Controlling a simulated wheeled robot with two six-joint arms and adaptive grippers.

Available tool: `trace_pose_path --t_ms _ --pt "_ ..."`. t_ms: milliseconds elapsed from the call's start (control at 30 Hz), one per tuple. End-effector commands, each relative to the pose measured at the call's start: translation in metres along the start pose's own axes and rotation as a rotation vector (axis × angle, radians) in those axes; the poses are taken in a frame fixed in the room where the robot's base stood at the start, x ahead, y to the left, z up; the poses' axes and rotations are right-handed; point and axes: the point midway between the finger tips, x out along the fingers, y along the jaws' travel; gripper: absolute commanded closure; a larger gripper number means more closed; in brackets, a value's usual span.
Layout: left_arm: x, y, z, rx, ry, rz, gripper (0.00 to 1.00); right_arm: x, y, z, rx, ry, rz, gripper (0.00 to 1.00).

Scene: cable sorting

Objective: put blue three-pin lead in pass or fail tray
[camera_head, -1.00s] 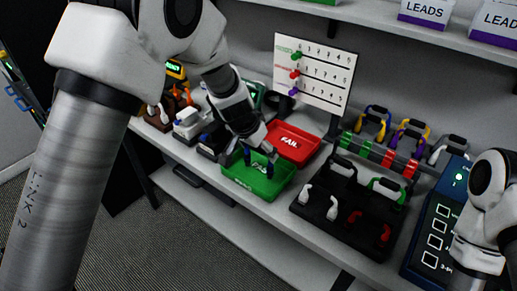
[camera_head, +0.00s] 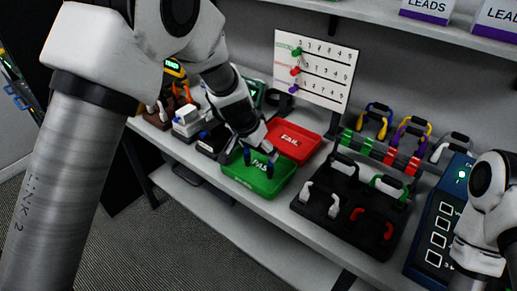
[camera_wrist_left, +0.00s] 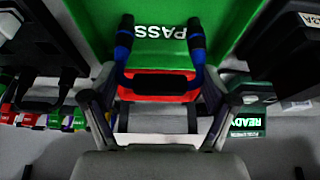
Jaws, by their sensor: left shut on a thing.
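The blue lead (camera_wrist_left: 122,50) is held in my left gripper (camera_wrist_left: 158,105), whose two fingers close on its black middle part. Its two blue ends with dark tips point at the green PASS tray (camera_wrist_left: 85,15) in the left wrist view. In the head view my left gripper (camera_head: 262,150) is over the green PASS tray (camera_head: 240,183), with the blue lead (camera_head: 247,157) hanging down at it. I cannot tell whether the lead touches the tray floor. The red FAIL tray (camera_head: 312,141) is just behind. My right gripper is not in view.
A black rack (camera_head: 340,238) with white, green and red leads stands right of the trays. Behind it, more leads sit on a rail (camera_head: 378,153). A blue test box (camera_head: 430,245) is at the right. A numbered board (camera_head: 322,72) stands at the back. Devices (camera_head: 188,122) are at the left.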

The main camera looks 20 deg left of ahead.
Motion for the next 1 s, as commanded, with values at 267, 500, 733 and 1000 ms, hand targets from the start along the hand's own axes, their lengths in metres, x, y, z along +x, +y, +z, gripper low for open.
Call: trace_pose_path --t_ms 267,500,733,1000 --pt "-0.001 0.0 0.0 0.0 0.001 0.0 0.59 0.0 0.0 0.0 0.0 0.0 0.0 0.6" --pt "0.0 0.0 0.0 0.0 0.0 0.0 0.0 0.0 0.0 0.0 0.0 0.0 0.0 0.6" --pt "0.0 0.0 0.0 0.0 0.0 0.0 0.0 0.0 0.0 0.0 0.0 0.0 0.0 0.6" --pt "-0.015 0.0 -0.007 -0.001 0.001 0.0 0.0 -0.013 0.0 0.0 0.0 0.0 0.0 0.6"
